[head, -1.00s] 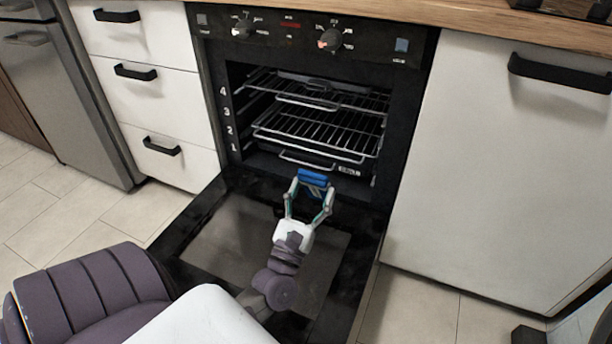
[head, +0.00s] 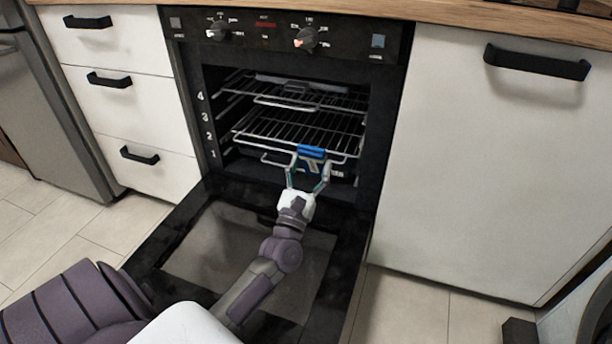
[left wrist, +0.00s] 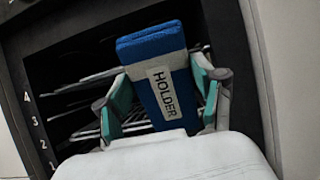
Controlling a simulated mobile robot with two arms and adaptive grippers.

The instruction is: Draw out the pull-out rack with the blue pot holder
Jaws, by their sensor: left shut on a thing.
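The blue pot holder (head: 311,151) is folded between the fingers of my left gripper (head: 309,164), which is shut on it. In the left wrist view the pot holder (left wrist: 158,50) stands up between the teal-lined fingers, with a white label reading HOLDER. The oven is open and holds a middle wire rack (head: 290,127), an upper wire rack (head: 310,94) and a lower tray or rack with a front handle bar (head: 272,160). The pot holder is at the front edge of the middle rack; whether it touches the bar is unclear. My right gripper is not in view.
The oven door (head: 200,235) lies folded down under my left arm. White drawers (head: 122,95) stand left of the oven and a white cabinet (head: 470,170) right. Level numbers 1 to 4 mark the oven's left side. Tiled floor shows on both sides.

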